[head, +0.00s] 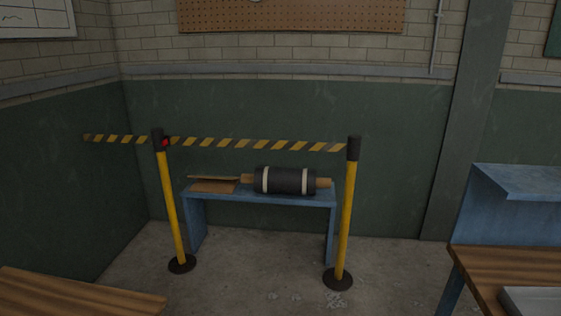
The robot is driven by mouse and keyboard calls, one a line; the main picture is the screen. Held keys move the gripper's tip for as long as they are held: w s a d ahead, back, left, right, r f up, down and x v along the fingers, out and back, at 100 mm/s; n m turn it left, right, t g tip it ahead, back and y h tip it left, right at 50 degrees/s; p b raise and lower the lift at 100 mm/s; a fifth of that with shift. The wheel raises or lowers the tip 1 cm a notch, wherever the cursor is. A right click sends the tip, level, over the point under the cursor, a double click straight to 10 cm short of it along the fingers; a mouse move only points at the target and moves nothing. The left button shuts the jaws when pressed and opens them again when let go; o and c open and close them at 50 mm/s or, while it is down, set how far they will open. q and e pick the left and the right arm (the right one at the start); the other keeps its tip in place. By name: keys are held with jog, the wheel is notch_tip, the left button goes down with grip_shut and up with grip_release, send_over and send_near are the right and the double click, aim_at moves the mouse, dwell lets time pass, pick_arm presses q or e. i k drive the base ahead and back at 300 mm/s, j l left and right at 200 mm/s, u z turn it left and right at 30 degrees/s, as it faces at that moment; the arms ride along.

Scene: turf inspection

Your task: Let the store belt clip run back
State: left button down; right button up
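A yellow-and-black striped belt (255,144) spans two yellow posts with black heads and round black bases. It runs between the left post (170,200) and the right post (346,210). A small red piece (165,142), perhaps the belt clip, shows at the left post's head, where the belt meets it. Another striped length (115,139) reaches left from that post toward the green side wall. I cannot tell what holds its far end. Neither of my grippers is in view.
Behind the belt, a blue bench (262,199) bears a dark roll (285,181) with two pale bands and flat brown pieces (213,185). A wooden top (75,295) is at front left. A wooden-topped table (515,268) is at right. Concrete floor between is open.

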aim_at(167, 142)
jog(key=i, duration=0.85)
jog(key=i+l, duration=0.1)
jog(key=i, duration=0.7)
jog(key=i+j+u, duration=0.15)
jog(key=i+u, duration=0.6)
jog(key=i, duration=0.15)
jog(key=i+l+u, duration=0.15)
jog(key=i+u, duration=0.25)
jog(key=i+j, duration=0.15)
jog(key=i, duration=0.3)
jog(key=i+j, duration=0.2)
jog(key=i, duration=0.2)
jog(key=i+j, duration=0.15)
jog(key=i, duration=0.3)
jog(key=k+u, duration=0.05)
